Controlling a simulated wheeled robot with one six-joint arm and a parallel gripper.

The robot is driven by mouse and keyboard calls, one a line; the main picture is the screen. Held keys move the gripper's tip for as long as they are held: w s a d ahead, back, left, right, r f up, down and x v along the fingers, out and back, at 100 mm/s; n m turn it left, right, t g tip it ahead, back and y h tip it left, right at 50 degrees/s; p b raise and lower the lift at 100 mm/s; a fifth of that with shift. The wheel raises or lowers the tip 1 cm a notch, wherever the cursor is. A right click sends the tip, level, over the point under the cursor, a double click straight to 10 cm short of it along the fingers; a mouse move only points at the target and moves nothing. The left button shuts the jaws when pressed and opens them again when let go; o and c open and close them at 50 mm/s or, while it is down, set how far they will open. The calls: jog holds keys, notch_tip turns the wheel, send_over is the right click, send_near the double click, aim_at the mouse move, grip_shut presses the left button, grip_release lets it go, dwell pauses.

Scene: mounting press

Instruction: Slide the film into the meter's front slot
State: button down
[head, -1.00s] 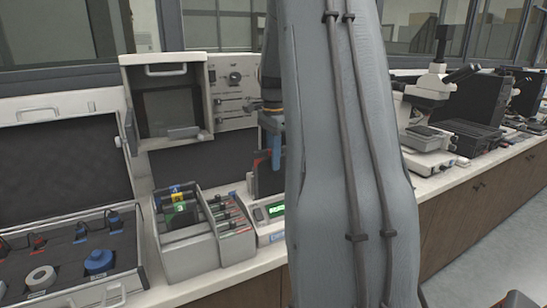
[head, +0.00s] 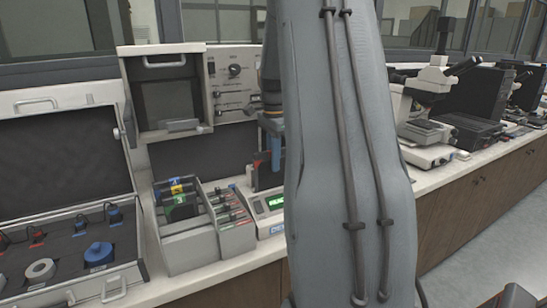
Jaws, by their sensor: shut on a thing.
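The meter (head: 269,204) is a pale box with a lit green display on the bench, left of my arm, which hides its right side. My gripper (head: 277,153), with blue fingers, points down above the meter and is partly hidden by my arm. It is shut on the film. A dark upright piece with a red edge (head: 262,171) stands just behind the display, beside the fingers. I cannot tell whether this is the film or part of the meter. The front slot cannot be made out.
A grey rack (head: 190,243) with several coloured items stands close to the meter's left. An open case (head: 125,238) lies farther left. A pale panel unit with knobs (head: 236,88) stands behind. Microscopes (head: 432,100) are on the bench to the right.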

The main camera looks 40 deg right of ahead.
jog(key=shift+f, duration=0.45)
jog(key=c, duration=1.7)
grip_release()
jog(key=shift+s+r+b, duration=0.1)
jog(key=shift+r+b, duration=0.8)
jog(key=shift+r, duration=3.05)
